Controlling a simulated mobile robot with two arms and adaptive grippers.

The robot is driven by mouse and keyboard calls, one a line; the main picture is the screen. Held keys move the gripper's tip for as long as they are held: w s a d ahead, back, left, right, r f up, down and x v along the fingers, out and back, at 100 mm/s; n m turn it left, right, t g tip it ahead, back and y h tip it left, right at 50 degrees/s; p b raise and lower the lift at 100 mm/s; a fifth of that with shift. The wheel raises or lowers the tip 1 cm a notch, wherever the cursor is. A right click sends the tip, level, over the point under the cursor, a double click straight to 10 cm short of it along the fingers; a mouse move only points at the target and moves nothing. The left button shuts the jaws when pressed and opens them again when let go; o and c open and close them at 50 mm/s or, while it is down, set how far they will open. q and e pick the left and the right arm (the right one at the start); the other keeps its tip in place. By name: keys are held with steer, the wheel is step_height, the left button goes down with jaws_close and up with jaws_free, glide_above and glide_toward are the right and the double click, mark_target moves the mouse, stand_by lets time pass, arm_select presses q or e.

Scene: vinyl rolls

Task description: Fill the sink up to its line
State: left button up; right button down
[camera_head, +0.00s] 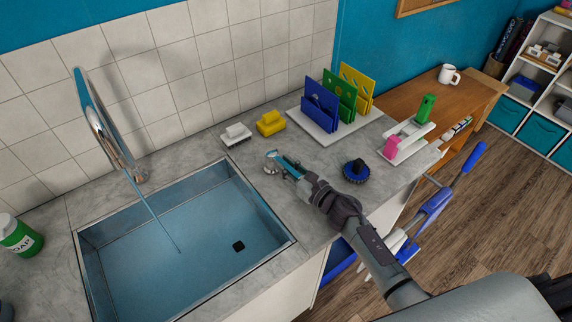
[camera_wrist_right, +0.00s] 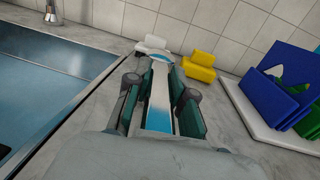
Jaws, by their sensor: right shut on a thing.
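The sink (camera_head: 285,248) is a rectangular metal basin set in the grey counter. A thin blue stream (camera_head: 158,222) runs from the tall chrome faucet (camera_head: 103,135) into it. The basin looks blue inside, with a dark square drain (camera_head: 238,246) visible on its floor. I cannot make out the fill line or tell the water depth. My right gripper (camera_head: 283,163) is shut on a blue-and-white lever-like bar (camera_wrist_right: 160,95), right of the sink. A small silver piece (camera_head: 269,168) shows beside its tip. My left gripper is not in view.
A white sponge (camera_head: 236,134) and yellow sponge (camera_head: 270,123) lie by the tiled wall. A white rack (camera_head: 330,132) holds coloured boards. A dark blue brush (camera_head: 356,171) sits right of my gripper. A soap bottle (camera_head: 20,236) stands left of the sink.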

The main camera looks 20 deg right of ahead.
steer(key=shift+s+a+f+m+h+b, duration=0.1)
steer(key=shift+s+a+m+h+b, duration=0.05)
steer(key=shift+a+m+h+b, duration=0.2)
steer(key=shift+m+t+h, duration=0.35)
steer(key=shift+t+h, duration=0.05)
steer(key=shift+h, duration=0.25)
steer(key=c, duration=1)
jaws_free()
